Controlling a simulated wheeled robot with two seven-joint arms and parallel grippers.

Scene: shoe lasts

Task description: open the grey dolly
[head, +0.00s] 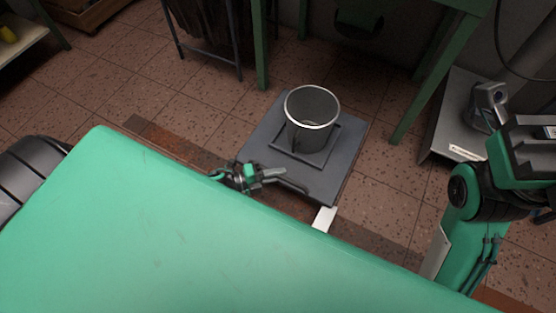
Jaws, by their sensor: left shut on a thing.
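The grey dolly (340,179) is a low, flat, dark grey platform on the tiled floor in the middle of the head view. A grey metal bucket (312,116) with a bright rim stands upright on a square plate on it. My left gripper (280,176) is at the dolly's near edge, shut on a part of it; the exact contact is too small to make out. My right arm shows at the right edge, but its gripper cannot be made out.
A green-legged table (428,82) stands behind the dolly on the right. A blue-framed stand (239,50) is at the back left. A low grey platform (447,120) with a label lies to the right. Bare tiles lie left of the dolly.

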